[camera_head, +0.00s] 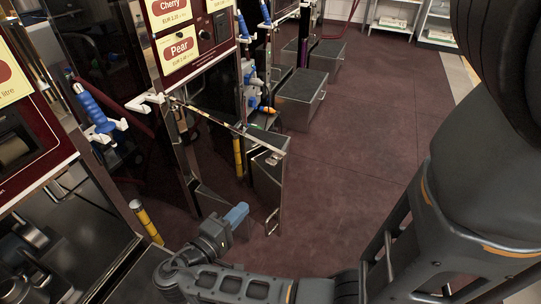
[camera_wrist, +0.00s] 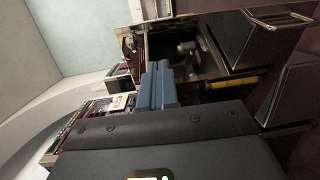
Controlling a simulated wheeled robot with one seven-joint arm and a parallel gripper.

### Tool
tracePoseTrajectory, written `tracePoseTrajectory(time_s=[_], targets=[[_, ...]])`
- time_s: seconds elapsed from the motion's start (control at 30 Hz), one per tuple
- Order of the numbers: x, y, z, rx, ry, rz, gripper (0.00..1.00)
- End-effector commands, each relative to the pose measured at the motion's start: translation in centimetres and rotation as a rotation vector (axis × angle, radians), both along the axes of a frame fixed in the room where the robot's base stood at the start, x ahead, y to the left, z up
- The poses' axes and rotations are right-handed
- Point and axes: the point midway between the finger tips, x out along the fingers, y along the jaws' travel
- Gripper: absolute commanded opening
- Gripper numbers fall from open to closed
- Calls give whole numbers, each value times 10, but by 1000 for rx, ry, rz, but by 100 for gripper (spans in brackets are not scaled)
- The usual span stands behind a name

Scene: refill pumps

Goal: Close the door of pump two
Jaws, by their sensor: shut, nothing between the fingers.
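The pump with the Cherry and Pear labels (camera_head: 178,48) stands at centre left. I cannot read a pump number. Below its labels, a shiny steel door (camera_head: 268,190) sticks out into the aisle, standing open. Its reflections make its outline hard to read. My gripper (camera_head: 237,215) has blue fingers, shut and empty, low beside the door's near side. I cannot tell whether they touch it. In the wrist view the shut blue fingers (camera_wrist: 157,85) point toward an open compartment (camera_wrist: 185,48) with a grey fitting inside.
A nearer maroon pump (camera_head: 30,135) with a blue nozzle (camera_head: 95,108) stands at left. Yellow-and-black posts (camera_head: 146,222) stand by the pumps. Dark boxes with handles (camera_head: 300,98) jut out farther along the row. The maroon floor (camera_head: 375,130) to the right is clear.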

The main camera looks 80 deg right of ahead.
Motion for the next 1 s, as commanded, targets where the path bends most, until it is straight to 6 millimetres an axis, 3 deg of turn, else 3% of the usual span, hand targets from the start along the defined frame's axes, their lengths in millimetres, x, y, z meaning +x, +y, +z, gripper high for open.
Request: tracePoseTrajectory(time_s=[0.03,0.17,0.37,0.8,1.0], targets=[[4,0,17,-31,-1,-29,0],[5,-1,29,-73,-2,-71,0],[-6,-21,29,-75,-1,-77,0],[-45,-95,29,-74,-2,-75,0],[-55,-116,28,-73,-2,-73,0]])
